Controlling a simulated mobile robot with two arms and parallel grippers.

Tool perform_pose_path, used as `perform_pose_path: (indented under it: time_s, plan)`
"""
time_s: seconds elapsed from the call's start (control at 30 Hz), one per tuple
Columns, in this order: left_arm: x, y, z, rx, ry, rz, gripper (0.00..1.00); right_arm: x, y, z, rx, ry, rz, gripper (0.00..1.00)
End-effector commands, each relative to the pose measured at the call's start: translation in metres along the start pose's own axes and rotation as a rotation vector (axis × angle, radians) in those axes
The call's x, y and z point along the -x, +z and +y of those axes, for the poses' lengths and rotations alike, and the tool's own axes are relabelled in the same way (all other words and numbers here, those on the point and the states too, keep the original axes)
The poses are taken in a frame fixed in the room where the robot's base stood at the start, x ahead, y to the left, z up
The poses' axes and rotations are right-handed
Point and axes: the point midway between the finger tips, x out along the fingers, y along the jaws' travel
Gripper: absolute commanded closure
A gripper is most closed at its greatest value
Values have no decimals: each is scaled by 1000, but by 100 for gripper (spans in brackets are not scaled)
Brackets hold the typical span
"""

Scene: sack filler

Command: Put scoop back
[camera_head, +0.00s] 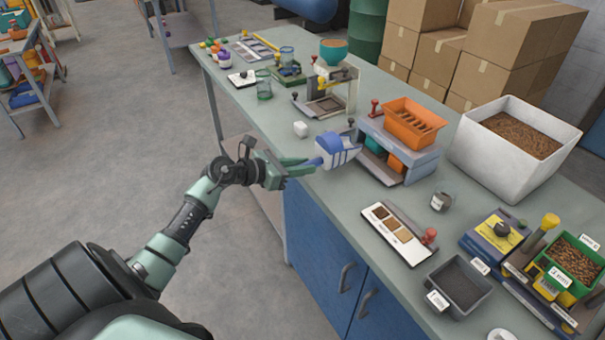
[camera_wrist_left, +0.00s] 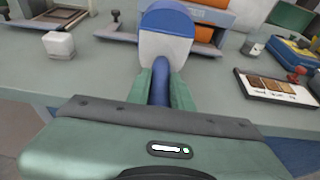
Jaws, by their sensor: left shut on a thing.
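The scoop (camera_head: 338,149) has a blue and white head and a blue handle. My left gripper (camera_head: 309,166) is shut on the handle, and the head points away from the gripper, over the bench near its front edge. In the left wrist view the scoop head (camera_wrist_left: 166,42) is at top centre, with the handle (camera_wrist_left: 160,85) between the fingers of my left gripper (camera_wrist_left: 163,92). I cannot tell whether the head touches the bench. My right gripper is not in view.
A blue-grey stand with an orange bin (camera_head: 409,123) stands just right of the scoop. A white cube-like container (camera_head: 301,130) is left of it. A white tub (camera_head: 470,150) of brown grain and a sample tray (camera_head: 397,234) are farther right. Bare bench (camera_head: 345,190) lies in front.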

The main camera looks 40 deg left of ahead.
Motion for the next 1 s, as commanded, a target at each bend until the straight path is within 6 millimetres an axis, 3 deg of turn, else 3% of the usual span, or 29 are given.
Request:
perform_pose_path:
  time_s: [0.2, 0.57, 0.6, 0.67, 1.0]
  plan:
    - [-9, -25, 0, 4, 0, -2, 100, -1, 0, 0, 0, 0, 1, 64]
    - [-10, -30, 0, 0, 0, -1, 100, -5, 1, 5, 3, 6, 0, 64]
    - [-10, -30, 0, 1, 0, 0, 73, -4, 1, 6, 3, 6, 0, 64]
    - [-10, -29, 0, 1, 0, 0, 57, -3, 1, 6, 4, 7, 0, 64]
    - [-10, -28, 0, 1, 0, 0, 57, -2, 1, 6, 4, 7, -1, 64]
